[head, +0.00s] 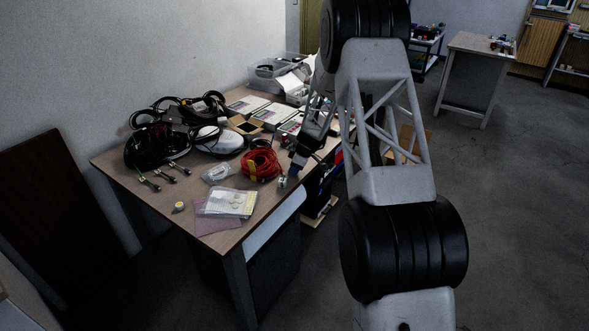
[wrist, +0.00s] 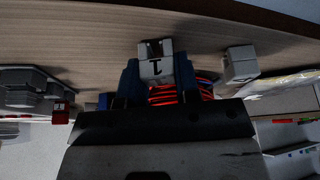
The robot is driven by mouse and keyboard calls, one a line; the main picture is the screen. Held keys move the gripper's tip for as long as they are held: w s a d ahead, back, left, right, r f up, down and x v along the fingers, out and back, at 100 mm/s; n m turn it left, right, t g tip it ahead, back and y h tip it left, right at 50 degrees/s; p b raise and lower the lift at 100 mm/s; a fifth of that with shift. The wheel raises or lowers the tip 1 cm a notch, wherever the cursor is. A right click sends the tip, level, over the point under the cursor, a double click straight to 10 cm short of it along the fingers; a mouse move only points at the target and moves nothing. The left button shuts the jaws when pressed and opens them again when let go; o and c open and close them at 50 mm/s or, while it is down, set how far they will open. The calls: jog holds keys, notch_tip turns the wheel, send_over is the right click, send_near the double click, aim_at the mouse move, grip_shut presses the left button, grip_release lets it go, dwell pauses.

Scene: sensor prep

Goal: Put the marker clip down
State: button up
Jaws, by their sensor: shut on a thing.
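My gripper (wrist: 157,78) has blue fingers and is shut on a small pale block with a dark mark, which I take to be the marker clip (wrist: 157,67). The clip shows between the fingertips in the wrist view, close to the wooden table top. I cannot tell whether it touches the wood. In the head view my gripper (head: 293,172) is low at the right edge of the table (head: 150,192), beside the red cable coil. The clip is too small there to make out surely.
A similar pale block (wrist: 240,64) stands beside the gripper. Black cables (head: 150,145) fill the back left.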

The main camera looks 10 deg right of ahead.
jog(key=shift+f, duration=0.1)
jog(key=o, duration=0.9)
jog(key=shift+o, duration=0.2)
jog(key=v, duration=1.2)
jog(key=shift+r, duration=0.2)
